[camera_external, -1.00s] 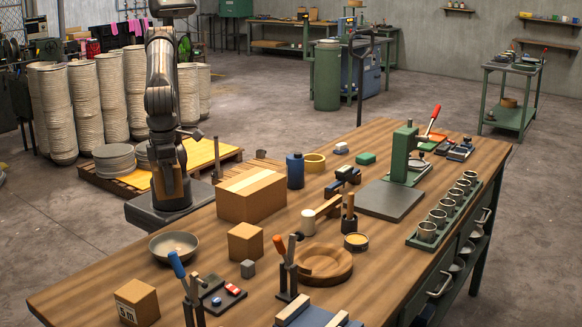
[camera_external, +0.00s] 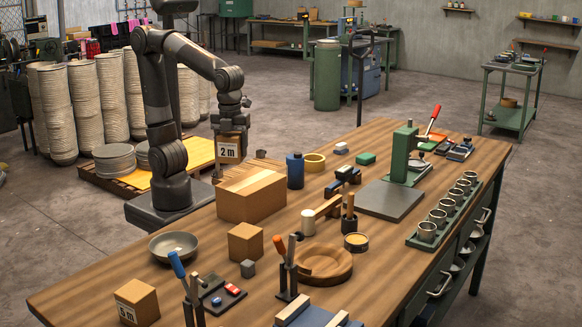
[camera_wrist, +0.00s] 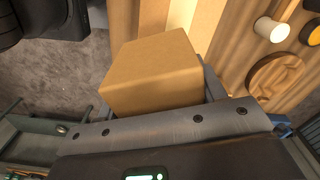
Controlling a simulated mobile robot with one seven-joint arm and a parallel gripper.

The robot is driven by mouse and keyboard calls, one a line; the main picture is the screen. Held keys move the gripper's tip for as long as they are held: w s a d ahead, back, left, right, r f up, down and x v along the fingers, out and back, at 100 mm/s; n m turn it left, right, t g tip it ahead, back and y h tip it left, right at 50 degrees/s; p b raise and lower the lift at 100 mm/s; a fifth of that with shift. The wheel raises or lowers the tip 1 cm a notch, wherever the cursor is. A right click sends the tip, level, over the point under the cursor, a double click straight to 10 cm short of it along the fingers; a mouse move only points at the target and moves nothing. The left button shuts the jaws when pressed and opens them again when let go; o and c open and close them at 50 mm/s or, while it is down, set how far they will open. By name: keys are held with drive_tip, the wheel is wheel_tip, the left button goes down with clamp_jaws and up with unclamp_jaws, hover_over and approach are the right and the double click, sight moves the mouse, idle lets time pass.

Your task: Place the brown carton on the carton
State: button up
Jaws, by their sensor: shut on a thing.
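My gripper (camera_external: 232,128) is shut on a small brown carton (camera_external: 230,149) marked "2 m". It holds the carton in the air, just above and behind the left part of the big taped carton (camera_external: 250,196) on the bench. A plain small carton (camera_external: 245,241) and one marked "5 m" (camera_external: 137,303) stand on the bench nearer the camera.
A grey bowl (camera_external: 173,246) is left of the plain carton. A round wooden dish (camera_external: 325,264) and upright tools (camera_external: 287,265) are nearer the front. The big carton's top is clear.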

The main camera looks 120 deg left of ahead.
drive_tip(key=w+a+f, duration=0.1)
drive_tip(key=a, duration=0.1)
drive_tip(key=a+f, duration=0.1)
drive_tip(key=w+a+f, duration=0.1)
drive_tip(key=a, duration=0.1)
drive_tip(key=shift+w+a+f, duration=0.3)
drive_tip(key=shift+w+f, duration=0.05)
drive_tip(key=shift+f, duration=2)
drive_tip(key=shift+f, duration=0.1)
drive_tip(key=o, duration=1.1)
wheel_tip(320, 180, up, 12)
drive_tip(key=shift+s+d+f+n+t, duration=0.65)
drive_tip(key=shift+s+n+t, duration=0.3)
drive_tip(key=shift+s+n, duration=1.15)
drive_tip(key=shift+s+d+f+n+t, duration=0.5)
drive_tip(key=shift+s+d+n+t, duration=0.3)
drive_tip(key=shift+s+n, duration=1.25)
drive_tip(key=shift+s+d+f+n+t, duration=0.6)
drive_tip(key=shift+s+n+t, duration=0.75)
drive_tip(key=shift+n, duration=1.2)
